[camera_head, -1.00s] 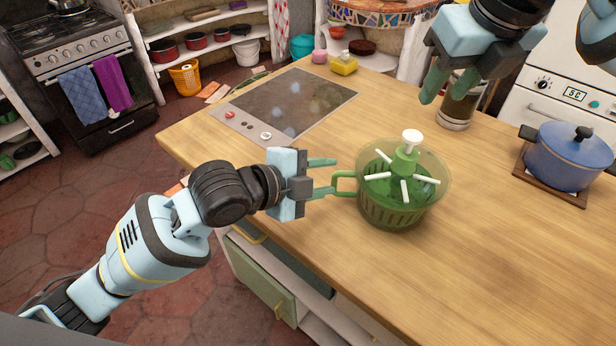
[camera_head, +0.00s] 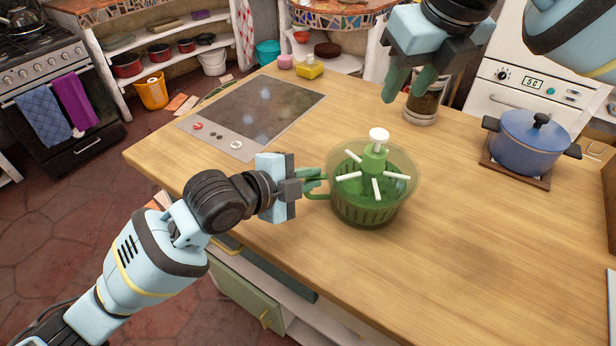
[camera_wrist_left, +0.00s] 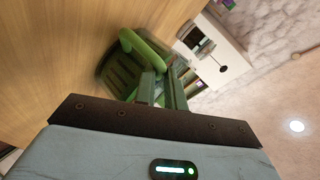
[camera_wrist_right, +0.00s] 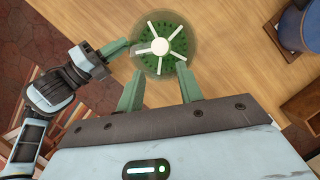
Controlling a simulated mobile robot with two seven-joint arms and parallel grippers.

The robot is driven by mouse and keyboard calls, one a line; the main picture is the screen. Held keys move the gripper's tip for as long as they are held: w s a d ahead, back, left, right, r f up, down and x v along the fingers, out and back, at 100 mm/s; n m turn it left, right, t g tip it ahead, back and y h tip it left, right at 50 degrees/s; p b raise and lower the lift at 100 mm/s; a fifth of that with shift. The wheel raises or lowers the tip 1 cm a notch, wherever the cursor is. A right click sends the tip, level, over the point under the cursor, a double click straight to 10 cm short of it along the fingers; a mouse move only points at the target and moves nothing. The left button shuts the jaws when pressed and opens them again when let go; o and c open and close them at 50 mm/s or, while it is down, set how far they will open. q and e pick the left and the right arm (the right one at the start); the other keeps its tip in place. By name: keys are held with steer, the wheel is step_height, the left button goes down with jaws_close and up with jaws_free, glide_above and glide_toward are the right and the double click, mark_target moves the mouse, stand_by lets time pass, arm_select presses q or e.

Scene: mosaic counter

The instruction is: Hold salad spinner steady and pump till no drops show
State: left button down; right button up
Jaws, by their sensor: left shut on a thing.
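The green salad spinner (camera_head: 367,208) stands upright on the wooden counter, with a clear rim, white spokes and a white pump knob (camera_head: 379,135) standing up on top. In the right wrist view the spinner (camera_wrist_right: 160,47) is seen from above, with green bits under the spokes. Drops are too small to tell. My left gripper (camera_head: 314,184) is shut on the spinner's green side handle (camera_head: 318,196); the left wrist view shows its fingers (camera_wrist_left: 160,92) close together there. My right gripper (camera_head: 412,88) is open and empty, raised above and behind the spinner, apart from the knob.
A jar (camera_head: 423,104) stands behind the right gripper. A blue pot (camera_head: 532,144) sits on a board at the right. A dark cooktop (camera_head: 262,108) lies back left, with a yellow item (camera_head: 309,67) beyond it. The counter right of the spinner is clear.

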mark_target(376, 131)
steer(key=c, duration=0.5)
steer(key=shift+w+m, duration=0.1)
steer(key=shift+m, duration=0.4)
steer(key=shift+c, duration=1.1)
steer(key=shift+w+m, duration=0.1)
steer(key=shift+m, duration=0.5)
jaws_close()
steer(key=w+m+g, duration=0.1)
steer(key=m, duration=0.8)
steer(key=w+a+m, duration=0.1)
steer(key=m, duration=0.8)
steer(key=w+m+g, duration=0.1)
steer(key=m, duration=0.7)
steer(key=shift+w+a+m+g, duration=0.2)
steer(key=shift+m+g, duration=0.1)
steer(key=shift+m, duration=0.1)
steer(key=shift+f, duration=0.1)
steer(key=shift+f, duration=3.25)
